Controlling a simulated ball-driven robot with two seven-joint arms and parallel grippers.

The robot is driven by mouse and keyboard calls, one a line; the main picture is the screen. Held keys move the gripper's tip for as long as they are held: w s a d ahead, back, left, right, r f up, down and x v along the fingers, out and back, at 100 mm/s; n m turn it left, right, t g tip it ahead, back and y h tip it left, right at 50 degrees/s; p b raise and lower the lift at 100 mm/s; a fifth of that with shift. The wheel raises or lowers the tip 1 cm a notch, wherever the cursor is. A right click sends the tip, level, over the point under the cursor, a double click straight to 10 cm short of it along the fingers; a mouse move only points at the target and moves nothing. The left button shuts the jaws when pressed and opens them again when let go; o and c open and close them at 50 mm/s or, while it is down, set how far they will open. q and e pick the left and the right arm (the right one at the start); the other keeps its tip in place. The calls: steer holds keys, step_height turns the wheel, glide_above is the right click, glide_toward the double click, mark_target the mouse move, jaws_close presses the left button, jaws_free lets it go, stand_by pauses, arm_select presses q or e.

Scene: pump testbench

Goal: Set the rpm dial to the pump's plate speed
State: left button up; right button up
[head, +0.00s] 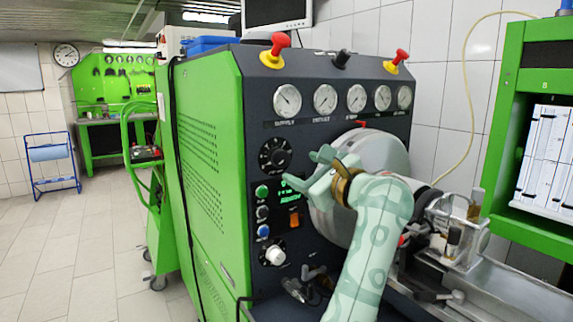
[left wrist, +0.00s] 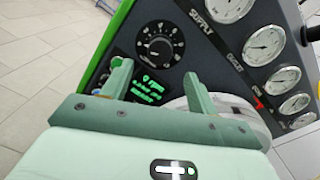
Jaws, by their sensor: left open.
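A black dial (head: 275,155) with a ring of pale scale marks sits on the dark front panel, below the gauges; it also shows in the left wrist view (left wrist: 160,43). I take it as the rpm dial; its setting is too small to read. My left gripper (head: 302,168) is open and empty, just right of and below the dial in the head view. In the wrist view, the dial lies beyond the open fingers (left wrist: 158,78), apart from them. The pump (head: 455,235) is clamped at the right; no plate on it is readable.
A green-lit display (left wrist: 150,88) shows below the dial. Coloured buttons (head: 262,191), an orange switch (head: 295,218) and a white knob (head: 275,254) sit lower. Several gauges (head: 287,99) line the panel above. A large grey disc (head: 385,150) stands right of the gripper.

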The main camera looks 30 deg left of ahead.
mark_target(284, 160)
arm_select(q)
steer(key=x, duration=0.7)
steer(key=shift+w+a+b, duration=0.2)
steer(key=shift+a+b, duration=0.1)
steer(key=shift+c, duration=0.2)
steer(key=c, duration=0.9)
